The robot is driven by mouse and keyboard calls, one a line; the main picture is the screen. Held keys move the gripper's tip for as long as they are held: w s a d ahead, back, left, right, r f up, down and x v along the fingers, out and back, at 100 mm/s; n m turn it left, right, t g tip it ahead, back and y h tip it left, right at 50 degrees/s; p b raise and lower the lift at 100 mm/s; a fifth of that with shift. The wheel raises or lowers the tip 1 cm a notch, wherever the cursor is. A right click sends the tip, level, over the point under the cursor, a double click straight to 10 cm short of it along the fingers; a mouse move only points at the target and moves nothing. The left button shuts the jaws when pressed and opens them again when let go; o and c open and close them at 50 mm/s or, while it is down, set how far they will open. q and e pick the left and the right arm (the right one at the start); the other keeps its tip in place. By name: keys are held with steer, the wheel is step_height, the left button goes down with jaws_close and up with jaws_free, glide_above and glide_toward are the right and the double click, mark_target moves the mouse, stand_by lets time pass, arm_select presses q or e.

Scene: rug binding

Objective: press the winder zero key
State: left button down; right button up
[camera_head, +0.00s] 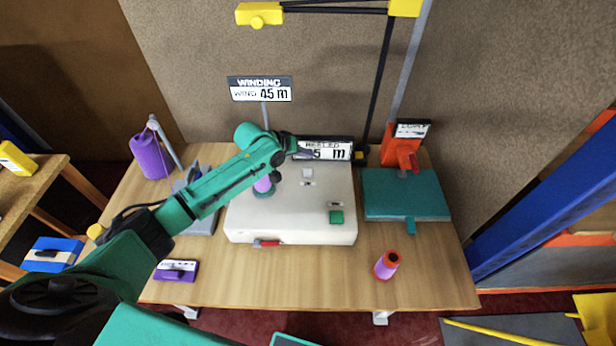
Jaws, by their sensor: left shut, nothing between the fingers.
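The winder (290,228) is a white box on the wooden table. A small pale key (308,173) is on its top towards the back, with a tiny label in front. A green key (336,217) is nearer its front right corner. The labels are too small to read, so I cannot tell which is the zero key. My left gripper (306,152) is shut and empty above the back of the winder, behind the pale key as pictured. It partly covers a display (335,151) reading "REELED" and "5 m". My right gripper is out of view.
A sign (261,89) reads "WINDING" and "45 m". A purple spool (150,156) stands at the left, a teal box (405,196) with a red upright at the right.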

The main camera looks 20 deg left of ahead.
mark_target(305, 174)
arm_select(q)
step_height(305, 174, down, 5)
steer(key=b, duration=0.3)
steer(key=shift+s, duration=0.1)
steer(key=shift+f+b, duration=0.25)
steer(key=shift+b, duration=0.05)
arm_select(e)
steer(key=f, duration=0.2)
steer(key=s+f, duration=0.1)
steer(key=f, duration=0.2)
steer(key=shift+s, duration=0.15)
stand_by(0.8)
arm_select(q)
steer(key=shift+f, duration=0.4)
steer(key=shift+f, duration=0.45)
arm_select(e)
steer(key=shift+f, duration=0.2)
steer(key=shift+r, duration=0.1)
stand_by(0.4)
arm_select(q)
steer(key=shift+r+p, duration=0.7)
steer(key=shift+r, duration=0.15)
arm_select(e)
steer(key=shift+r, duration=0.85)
arm_select(q)
steer(key=shift+r, duration=0.1)
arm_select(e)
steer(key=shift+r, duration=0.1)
